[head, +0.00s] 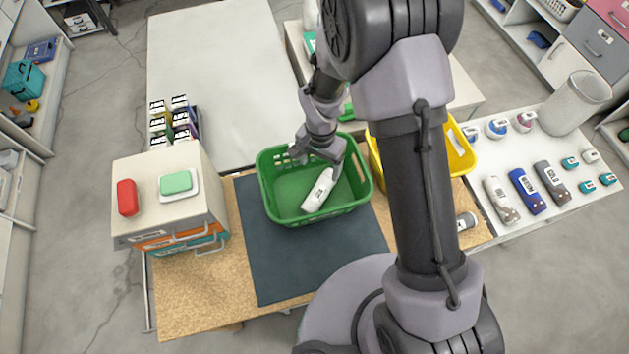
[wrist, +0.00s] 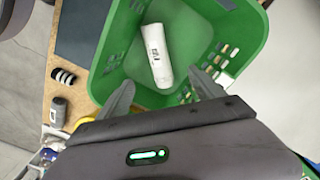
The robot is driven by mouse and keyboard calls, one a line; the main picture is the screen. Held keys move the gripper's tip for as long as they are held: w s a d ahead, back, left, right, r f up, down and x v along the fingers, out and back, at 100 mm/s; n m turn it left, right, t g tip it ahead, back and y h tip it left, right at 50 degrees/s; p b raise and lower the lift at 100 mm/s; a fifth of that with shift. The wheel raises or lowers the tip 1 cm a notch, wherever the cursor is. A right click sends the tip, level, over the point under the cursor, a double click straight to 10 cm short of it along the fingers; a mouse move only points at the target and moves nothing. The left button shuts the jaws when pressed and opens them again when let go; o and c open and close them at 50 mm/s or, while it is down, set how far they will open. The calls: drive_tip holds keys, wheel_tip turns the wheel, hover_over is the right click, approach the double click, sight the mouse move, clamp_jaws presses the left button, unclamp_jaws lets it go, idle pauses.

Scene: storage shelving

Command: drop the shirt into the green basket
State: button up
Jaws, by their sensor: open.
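A white rolled shirt with a dark printed label (head: 318,190) lies on the floor of the green basket (head: 268,197), tilted toward the basket's wall. It also shows in the wrist view (wrist: 157,56), inside the green basket (wrist: 250,35). My gripper (head: 320,160) is over the basket, pointing down. In the wrist view its two fingers (wrist: 162,80) are spread apart with nothing between them, and the shirt lies beyond the fingertips. The basket stands on a dark mat (head: 275,262).
A yellow basket (head: 462,160) stands to the right, partly behind my arm. A small drawer cabinet (head: 150,215) stands at the left, with a red and a green item on top. More rolled items, such as a blue one (head: 527,192), lie on the right table.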

wheel_tip(320, 180, up, 15)
drive_tip(key=p, duration=0.2)
drive_tip(key=shift+r, duration=0.15)
drive_tip(key=shift+s, duration=0.1)
